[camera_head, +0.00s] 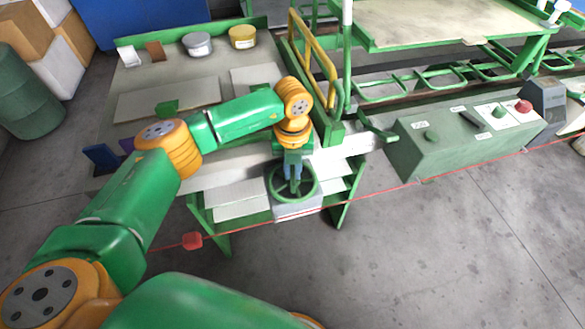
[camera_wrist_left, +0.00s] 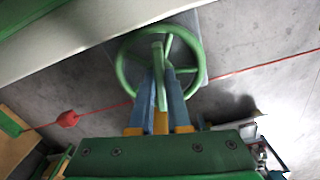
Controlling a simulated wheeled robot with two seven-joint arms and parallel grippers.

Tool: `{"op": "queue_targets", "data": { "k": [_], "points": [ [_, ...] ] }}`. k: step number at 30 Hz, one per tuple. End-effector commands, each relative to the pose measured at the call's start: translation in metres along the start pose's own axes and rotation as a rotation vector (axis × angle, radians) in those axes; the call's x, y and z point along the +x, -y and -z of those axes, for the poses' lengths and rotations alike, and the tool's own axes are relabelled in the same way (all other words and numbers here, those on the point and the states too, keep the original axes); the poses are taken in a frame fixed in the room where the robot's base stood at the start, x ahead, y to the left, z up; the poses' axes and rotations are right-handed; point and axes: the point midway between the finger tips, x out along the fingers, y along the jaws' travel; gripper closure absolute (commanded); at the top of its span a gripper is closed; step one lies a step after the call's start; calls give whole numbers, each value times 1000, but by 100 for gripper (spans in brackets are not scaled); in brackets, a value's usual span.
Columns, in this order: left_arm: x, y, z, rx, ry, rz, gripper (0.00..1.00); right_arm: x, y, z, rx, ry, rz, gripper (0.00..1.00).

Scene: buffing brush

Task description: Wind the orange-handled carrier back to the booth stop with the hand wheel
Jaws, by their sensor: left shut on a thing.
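The green hand wheel (camera_head: 306,190) sits on a grey block at the front of the bench. In the left wrist view the wheel (camera_wrist_left: 191,38) shows as a ring with spokes. My left gripper (camera_head: 292,182) reaches down to the wheel. Its blue fingers (camera_wrist_left: 161,80) are shut on an upright green part of the wheel, inside the ring in that picture. A yellow-orange rail (camera_head: 314,50) stands on a green frame behind the wheel; it looks like the carrier's handle, but I cannot be sure. I cannot make out the booth stop. My right gripper is not in view.
A red cord (camera_head: 380,191) with a red tag (camera_head: 191,240) runs low across the front. A green control box (camera_head: 463,142) stands right of the wheel. The bench (camera_head: 128,75) holds tins and boards. A raised green-framed table (camera_head: 430,22) fills the back right. The front-right floor is clear.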

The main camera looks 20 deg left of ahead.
Motion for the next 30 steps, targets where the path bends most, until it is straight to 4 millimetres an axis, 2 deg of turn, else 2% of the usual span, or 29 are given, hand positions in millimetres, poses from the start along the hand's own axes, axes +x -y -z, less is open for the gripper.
{"op": "queue_targets", "data": {
  "k": [9,22,23,25,26,30],
  "points": [
    [1,0,1,-68,-2,-1,100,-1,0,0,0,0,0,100],
    [1,0,1,-73,-3,-2,100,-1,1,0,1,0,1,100],
    [1,0,1,-73,-4,-2,77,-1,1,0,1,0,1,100],
    [1,0,1,-73,-3,-1,58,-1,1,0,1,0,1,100],
    [1,0,1,-73,-3,-1,55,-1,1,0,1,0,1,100],
    [1,0,1,-73,-2,-1,55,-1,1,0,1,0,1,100]
  ]
}}
